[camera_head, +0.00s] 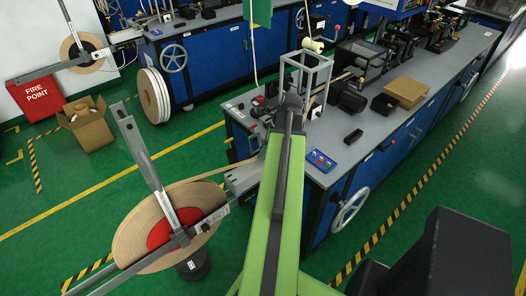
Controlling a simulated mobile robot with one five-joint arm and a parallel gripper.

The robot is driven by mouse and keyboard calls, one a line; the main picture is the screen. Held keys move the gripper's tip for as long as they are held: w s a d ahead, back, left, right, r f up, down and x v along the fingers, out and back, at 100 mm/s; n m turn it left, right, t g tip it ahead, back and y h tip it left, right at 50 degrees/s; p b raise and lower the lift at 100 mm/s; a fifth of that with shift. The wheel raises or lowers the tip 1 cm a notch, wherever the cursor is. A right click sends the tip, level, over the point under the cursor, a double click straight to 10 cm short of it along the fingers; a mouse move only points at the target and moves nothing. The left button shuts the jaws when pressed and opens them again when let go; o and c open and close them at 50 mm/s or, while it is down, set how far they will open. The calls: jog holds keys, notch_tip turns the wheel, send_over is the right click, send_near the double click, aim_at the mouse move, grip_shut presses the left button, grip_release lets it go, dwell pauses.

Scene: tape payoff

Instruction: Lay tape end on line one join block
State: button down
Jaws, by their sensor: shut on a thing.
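A large tan tape reel (133,232) with a red hub (165,233) sits on a grey stand at the lower left. A tan tape strip (235,166) runs from it towards the near bench and passes behind my green arm. My gripper (291,104) is at the dark far end of the arm, over the bench's left end, beside a grey frame (309,72). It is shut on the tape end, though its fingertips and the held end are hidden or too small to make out. I cannot pick out the join block clearly.
The near bench (374,152) carries a blue tray (321,160), dark boxes and a cardboard box (407,92). A handwheel (350,208) sticks out from its side. A second reel (87,52) and an open carton (86,124) stand upper left. Green floor is clear at right.

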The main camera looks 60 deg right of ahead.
jog(key=shift+f+b, duration=0.55)
jog(key=c, duration=1.1)
grip_release()
jog(key=shift+o, duration=0.2)
jog(key=shift+r, duration=0.15)
jog(key=p+v, duration=1.6)
jog(key=v, duration=0.1)
jog(key=shift+a, duration=0.15)
jog(key=shift+s, duration=0.1)
